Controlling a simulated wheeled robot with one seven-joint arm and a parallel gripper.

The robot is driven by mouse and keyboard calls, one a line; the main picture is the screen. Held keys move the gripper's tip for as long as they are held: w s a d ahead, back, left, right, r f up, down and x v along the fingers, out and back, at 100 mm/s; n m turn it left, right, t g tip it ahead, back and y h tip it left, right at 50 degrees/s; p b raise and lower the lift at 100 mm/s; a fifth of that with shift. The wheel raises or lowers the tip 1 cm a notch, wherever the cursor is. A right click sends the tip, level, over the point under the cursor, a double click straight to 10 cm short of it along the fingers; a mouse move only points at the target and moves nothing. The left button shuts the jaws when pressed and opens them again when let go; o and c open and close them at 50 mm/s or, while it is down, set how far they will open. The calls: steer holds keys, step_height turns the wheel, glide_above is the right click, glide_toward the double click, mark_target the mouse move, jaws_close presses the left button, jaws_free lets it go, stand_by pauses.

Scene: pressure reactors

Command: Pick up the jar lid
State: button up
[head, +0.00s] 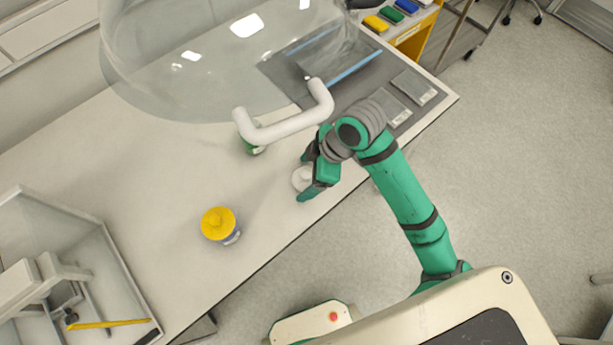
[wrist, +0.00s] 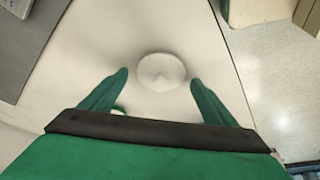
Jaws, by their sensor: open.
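A white round lid with a small raised centre (wrist: 161,71) lies on the pale bench top, apparently flat. In the wrist view it sits just beyond and between the fingertips of my gripper (wrist: 159,80). My gripper is open, with one finger to each side and bare gaps between them and the lid. In the head view my gripper (head: 306,180) is over the bench near its front edge, and part of the white lid (head: 301,178) shows beside the green fingers; the rest is hidden by them. I cannot tell the exact height of the fingertips above the bench.
A yellow-topped jar (head: 218,224) stands on the bench left of my gripper. A green item (head: 252,147) is partly hidden behind the white handle (head: 285,125) of a large clear dome (head: 180,60). A clear-walled box (head: 90,255) stands at left. The bench between is clear.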

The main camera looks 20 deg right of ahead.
steer(key=shift+c, duration=0.3)
steer(key=c, duration=1.1)
steer(key=shift+r, duration=0.15)
